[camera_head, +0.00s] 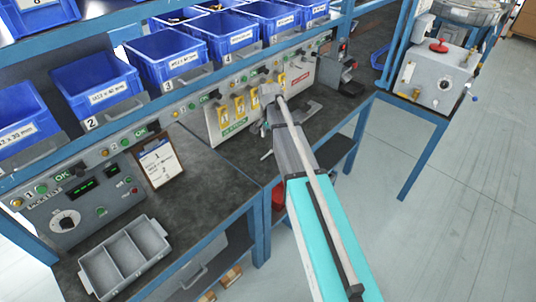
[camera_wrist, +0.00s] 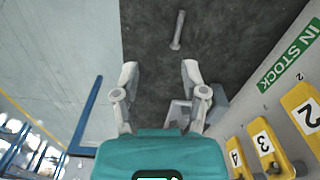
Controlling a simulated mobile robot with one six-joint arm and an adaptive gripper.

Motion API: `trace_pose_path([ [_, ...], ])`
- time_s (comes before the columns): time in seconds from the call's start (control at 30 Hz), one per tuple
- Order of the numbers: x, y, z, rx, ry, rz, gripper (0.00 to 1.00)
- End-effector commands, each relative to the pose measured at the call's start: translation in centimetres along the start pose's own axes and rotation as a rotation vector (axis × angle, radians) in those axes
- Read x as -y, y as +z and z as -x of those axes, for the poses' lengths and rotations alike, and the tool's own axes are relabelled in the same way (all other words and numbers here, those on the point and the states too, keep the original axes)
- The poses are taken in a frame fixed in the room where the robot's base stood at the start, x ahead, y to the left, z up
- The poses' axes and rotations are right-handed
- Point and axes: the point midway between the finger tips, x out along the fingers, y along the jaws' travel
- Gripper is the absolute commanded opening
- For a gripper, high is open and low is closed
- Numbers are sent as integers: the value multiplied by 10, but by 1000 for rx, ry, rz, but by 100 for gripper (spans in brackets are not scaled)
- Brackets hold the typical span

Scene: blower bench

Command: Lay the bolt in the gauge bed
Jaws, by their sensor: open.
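The bolt (camera_wrist: 177,30) lies on the dark bench top in the wrist view, ahead of my gripper and apart from it. In the head view a small pale piece (camera_head: 266,155) on the bench, left of my arm, looks like the same bolt. My gripper (camera_wrist: 158,76) is open, with nothing between its fingers; it also shows in the head view (camera_head: 268,96), above the bench near the panel. A grey angular fixture (camera_wrist: 214,104), perhaps the gauge bed, is partly hidden behind a finger. I cannot confirm which part is the bed.
Yellow numbered hooks (camera_wrist: 262,146) stand on the panel at the right in the wrist view. Blue bins (camera_head: 96,82) line the shelf above the bench. A grey divided tray (camera_head: 125,259) and a clipboard (camera_head: 160,162) are at the left. The bench around the bolt is clear.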

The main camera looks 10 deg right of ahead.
Motion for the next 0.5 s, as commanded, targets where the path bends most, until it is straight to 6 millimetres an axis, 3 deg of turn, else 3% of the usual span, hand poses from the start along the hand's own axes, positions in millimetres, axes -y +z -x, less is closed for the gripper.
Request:
trace_pose_path([
  [0.03,13,-13,0,2,2,-40,56],
  [0.2,29,-29,-1,8,9,-140,56],
  [0.5,32,-32,-1,9,10,-172,56],
])
